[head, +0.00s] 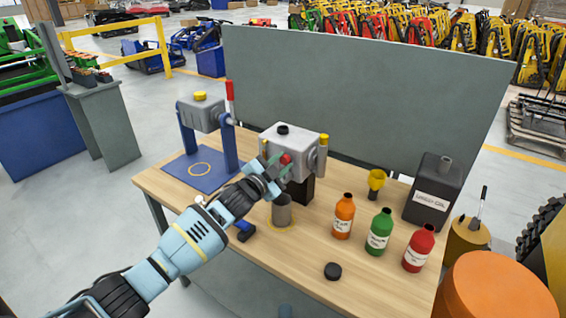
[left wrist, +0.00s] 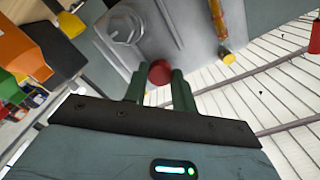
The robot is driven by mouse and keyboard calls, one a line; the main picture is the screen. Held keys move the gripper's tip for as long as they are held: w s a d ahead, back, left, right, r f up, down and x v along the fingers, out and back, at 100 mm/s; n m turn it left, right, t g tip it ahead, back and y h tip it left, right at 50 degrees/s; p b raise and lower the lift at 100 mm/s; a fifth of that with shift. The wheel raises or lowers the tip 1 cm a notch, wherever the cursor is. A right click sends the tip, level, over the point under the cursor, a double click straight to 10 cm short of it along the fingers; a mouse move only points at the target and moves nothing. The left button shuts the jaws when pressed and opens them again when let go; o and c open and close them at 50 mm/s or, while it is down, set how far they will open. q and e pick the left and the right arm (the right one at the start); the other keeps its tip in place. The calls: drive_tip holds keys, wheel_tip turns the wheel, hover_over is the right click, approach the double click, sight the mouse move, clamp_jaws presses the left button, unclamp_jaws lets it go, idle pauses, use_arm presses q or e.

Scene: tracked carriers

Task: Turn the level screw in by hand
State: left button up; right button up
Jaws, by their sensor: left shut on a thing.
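The level screw shows as a small red round head (head: 286,159) on the front of a grey gearbox (head: 292,143). In the left wrist view the red screw head (left wrist: 160,72) sits between the two green fingers, against the grey housing. My left gripper (head: 279,165) is shut on it, and its fingers hide the sides of the head. How deep the screw sits cannot be seen. My right gripper is not in view.
A can (head: 282,213) stands below the gearbox. Orange (head: 343,218), green (head: 379,233) and red (head: 418,250) bottles, a yellow funnel (head: 376,182) and a dark canister (head: 433,195) stand to the right. A black cap (head: 333,271) lies near the table's front edge.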

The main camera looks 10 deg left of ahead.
use_arm(q)
drive_tip(key=m, duration=0.7)
drive_tip(key=m, duration=0.6)
drive_tip(key=shift+m, duration=0.4)
drive_tip(key=m, duration=0.3)
